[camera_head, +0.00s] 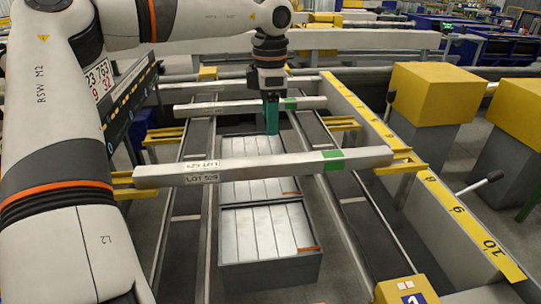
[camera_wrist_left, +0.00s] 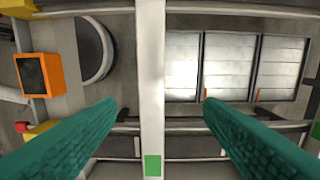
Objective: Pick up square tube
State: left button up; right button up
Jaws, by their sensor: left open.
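Two long pale grey square tubes lie crosswise over the runout table. The far square tube (camera_head: 222,106) has a green patch near its right part. The near square tube (camera_head: 263,168) has a lot label at left and a green patch at right. My left gripper (camera_head: 271,116) is at the far tube, pointing down, its teal fingers covering a bit of it. In the left wrist view a square tube (camera_wrist_left: 151,60) runs between the open, spread fingers of the gripper (camera_wrist_left: 160,104), with a clear gap on both sides. My right gripper is out of view.
Grey crates (camera_head: 266,233) with panelled tops stand below the tubes between the dark rails. Yellow brackets (camera_head: 407,167) flank the table. A numbered yellow scale (camera_head: 445,200) runs along the right side. Yellow-topped posts (camera_head: 434,92) stand further right.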

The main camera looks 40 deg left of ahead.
pick_arm(q)
send_over(269, 160)
jog(key=f, duration=0.5)
jog(key=shift+w+a+f+b, duration=0.15)
jog(key=shift+w+a+b, duration=0.05)
jog(key=shift+w+b, duration=0.1)
jog(key=shift+f, duration=0.45)
jog(key=f, duration=0.4)
jog(key=shift+s+d+f, duration=0.15)
jog(key=shift+s+d, duration=0.05)
jog(key=shift+s, duration=0.1)
jog(key=shift+f, duration=0.3)
jog(key=shift+r, duration=0.1)
grip_shut()
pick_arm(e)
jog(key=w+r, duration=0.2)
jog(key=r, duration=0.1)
